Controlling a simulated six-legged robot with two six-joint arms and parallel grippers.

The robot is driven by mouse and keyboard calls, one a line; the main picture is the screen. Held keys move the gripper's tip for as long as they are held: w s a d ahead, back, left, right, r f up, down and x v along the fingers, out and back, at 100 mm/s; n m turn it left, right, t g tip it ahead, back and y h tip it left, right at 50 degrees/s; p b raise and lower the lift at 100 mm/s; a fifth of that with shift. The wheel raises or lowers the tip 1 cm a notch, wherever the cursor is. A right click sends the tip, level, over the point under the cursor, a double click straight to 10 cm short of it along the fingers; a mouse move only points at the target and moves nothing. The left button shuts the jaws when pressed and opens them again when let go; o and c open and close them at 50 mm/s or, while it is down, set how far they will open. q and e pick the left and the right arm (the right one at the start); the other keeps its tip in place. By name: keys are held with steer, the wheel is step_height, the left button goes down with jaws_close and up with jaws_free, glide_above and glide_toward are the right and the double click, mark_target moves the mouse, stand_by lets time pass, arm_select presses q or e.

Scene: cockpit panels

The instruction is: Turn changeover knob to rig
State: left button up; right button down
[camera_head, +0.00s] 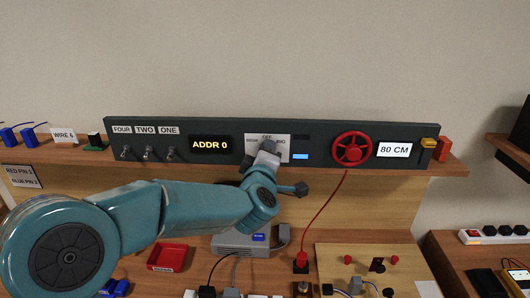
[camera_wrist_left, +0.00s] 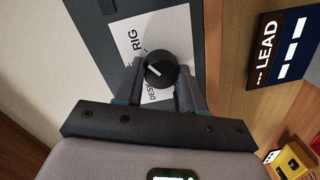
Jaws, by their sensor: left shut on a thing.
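The changeover knob (camera_wrist_left: 161,69) is round and black with a white pointer line. It sits on a white label plate (camera_wrist_left: 177,30), which also shows in the head view (camera_head: 282,141). The plate reads RIG at one side and what looks like DESK at the other; some lettering is hidden. The pointer line lies toward the lettered side, between these words; its exact setting is hard to tell. My left gripper (camera_wrist_left: 160,82) has its fingers on either side of the knob, shut on it. In the head view my left gripper (camera_head: 267,149) covers most of the knob. My right gripper is out of view.
The dark panel also carries several toggle switches (camera_head: 148,153), an ADDR 0 display (camera_head: 210,145), a red handwheel (camera_head: 351,149) and an 80 CM display (camera_head: 394,150). A red cable (camera_head: 327,212) hangs below. A red tray (camera_head: 167,258) and a grey box (camera_head: 231,243) stand lower down.

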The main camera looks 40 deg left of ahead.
arm_select(q)
steer(key=shift+m, duration=0.4)
steer(key=o, duration=1.1)
steer(key=shift+c, duration=0.2)
steer(key=b+v, duration=0.2)
steer(key=v, duration=1.4)
steer(key=shift+s, duration=0.2)
steer(key=shift+d, duration=0.1)
